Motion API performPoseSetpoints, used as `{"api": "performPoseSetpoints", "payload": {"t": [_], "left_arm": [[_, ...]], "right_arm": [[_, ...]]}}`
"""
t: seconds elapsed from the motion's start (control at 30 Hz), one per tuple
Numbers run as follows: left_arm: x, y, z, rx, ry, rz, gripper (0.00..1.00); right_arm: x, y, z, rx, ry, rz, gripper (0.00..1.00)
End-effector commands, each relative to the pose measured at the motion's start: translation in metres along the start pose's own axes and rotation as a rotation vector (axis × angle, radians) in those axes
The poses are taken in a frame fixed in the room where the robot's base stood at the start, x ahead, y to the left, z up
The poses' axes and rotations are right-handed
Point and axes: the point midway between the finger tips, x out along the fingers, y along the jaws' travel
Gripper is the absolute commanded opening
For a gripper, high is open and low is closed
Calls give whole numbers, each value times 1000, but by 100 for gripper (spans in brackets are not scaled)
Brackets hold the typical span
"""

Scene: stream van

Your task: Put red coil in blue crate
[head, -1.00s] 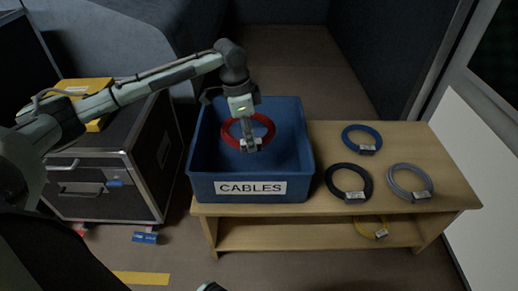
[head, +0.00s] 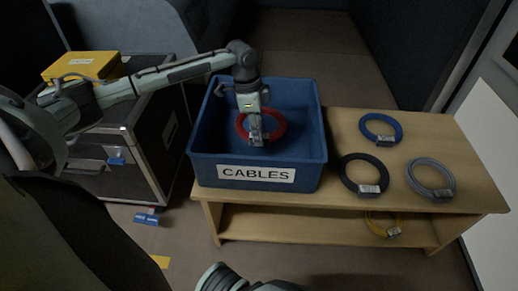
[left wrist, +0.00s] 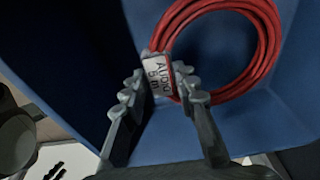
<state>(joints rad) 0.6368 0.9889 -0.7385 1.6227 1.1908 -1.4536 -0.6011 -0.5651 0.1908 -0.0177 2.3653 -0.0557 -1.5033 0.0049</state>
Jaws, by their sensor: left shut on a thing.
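The red coil (head: 279,124) is a ring of red cable with a white tag. It is within the walls of the blue crate (head: 205,170), which has a CABLES label on its front. My left gripper (head: 256,138) reaches down into the crate and is shut on the coil's tag. In the left wrist view the fingers (left wrist: 163,88) grip the tag, which reads AUDIO 5 m, and the red loops (left wrist: 262,50) extend beyond them against blue crate walls. I cannot tell whether the coil touches the crate floor.
The crate stands on the left of a wooden bench (head: 340,121). A blue coil (head: 395,125), a black coil (head: 345,178) and a grey coil (head: 412,180) lie to its right. A yellow coil (head: 370,222) is on the lower shelf. A black case (head: 125,175) stands left.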

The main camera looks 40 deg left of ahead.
Motion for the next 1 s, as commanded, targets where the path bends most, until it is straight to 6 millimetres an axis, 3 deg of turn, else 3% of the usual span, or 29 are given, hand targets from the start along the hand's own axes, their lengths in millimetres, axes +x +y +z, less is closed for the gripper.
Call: {"api": "performPoseSetpoints", "payload": {"t": [0.5,0.87,0.9,1.0], "left_arm": [[69,0,10,-1,1,0,0],[72,0,11,-1,0,-1,0],[74,1,12,-1,-1,0,31],[74,1,11,-1,-1,0,43]], "right_arm": [[-21,4,2,3,10,12,40],[-24,4,2,3,10,13,40],[-23,4,2,3,9,13,40],[-20,4,3,3,5,13,40]]}}
